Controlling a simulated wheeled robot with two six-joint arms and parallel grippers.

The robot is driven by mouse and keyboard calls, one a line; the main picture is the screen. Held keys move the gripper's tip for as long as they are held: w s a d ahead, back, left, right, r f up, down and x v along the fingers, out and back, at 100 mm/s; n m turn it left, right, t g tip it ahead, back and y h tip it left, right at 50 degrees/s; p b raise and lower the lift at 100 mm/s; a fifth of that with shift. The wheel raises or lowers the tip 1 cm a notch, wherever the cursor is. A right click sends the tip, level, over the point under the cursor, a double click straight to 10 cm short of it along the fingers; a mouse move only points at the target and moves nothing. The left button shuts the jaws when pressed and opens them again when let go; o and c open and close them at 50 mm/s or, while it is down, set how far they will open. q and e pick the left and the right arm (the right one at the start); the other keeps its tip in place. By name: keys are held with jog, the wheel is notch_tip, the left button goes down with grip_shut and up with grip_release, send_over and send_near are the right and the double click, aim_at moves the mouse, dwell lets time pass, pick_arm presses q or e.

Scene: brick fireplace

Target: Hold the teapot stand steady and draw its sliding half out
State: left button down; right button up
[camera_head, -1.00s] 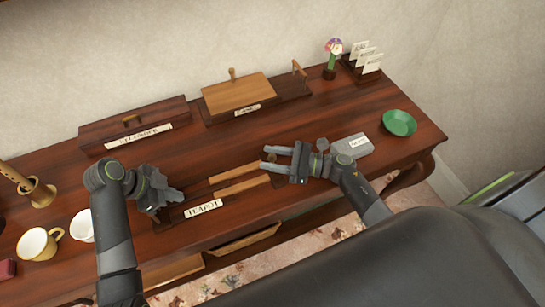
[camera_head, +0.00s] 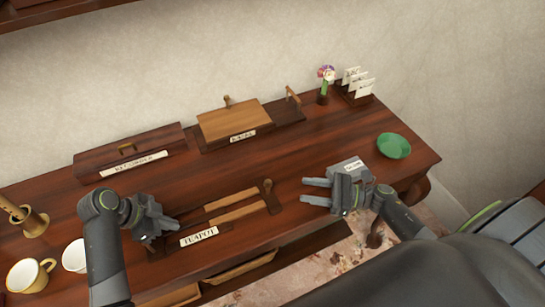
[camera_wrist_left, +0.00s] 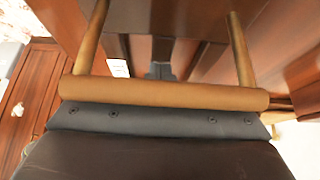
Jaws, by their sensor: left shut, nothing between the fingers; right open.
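The teapot stand lies near the table's front edge, with two pale wooden bars (camera_head: 236,212), a "TEAPOT" label (camera_head: 198,236) on its front and an upright wooden handle (camera_head: 267,185) at its right end. My left gripper (camera_head: 172,225) is shut and empty at the stand's left end, hiding that end. In the left wrist view a round wooden bar (camera_wrist_left: 165,92) on two posts crosses close to the camera; the fingertips are hard to make out there. My right gripper (camera_head: 312,191) is open and empty, to the right of the upright handle and apart from it.
Behind stand a closed "RECORDER" box (camera_head: 130,150) and another wooden stand (camera_head: 235,120). Cups (camera_head: 30,274) stand at left.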

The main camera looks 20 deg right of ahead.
pick_arm(q)
jog(key=shift+s+a+f, duration=0.1)
jog(key=shift+s+f, duration=0.1)
jog(key=shift+f, duration=0.1)
jog(key=shift+w+r+p, duration=0.2)
jog(key=shift+r+p, duration=0.95)
jog(key=shift+p, duration=0.1)
pick_arm(e)
notch_tip(320, 180, up, 2)
jog(key=shift+w+r, duration=0.1)
jog(key=shift+r, duration=0.05)
pick_arm(q)
notch_tip(320, 180, up, 4)
jog(key=p, duration=0.4)
jog(key=shift+r, duration=0.1)
pick_arm(e)
notch_tip(320, 180, up, 4)
jog(key=shift+r, duration=0.15)
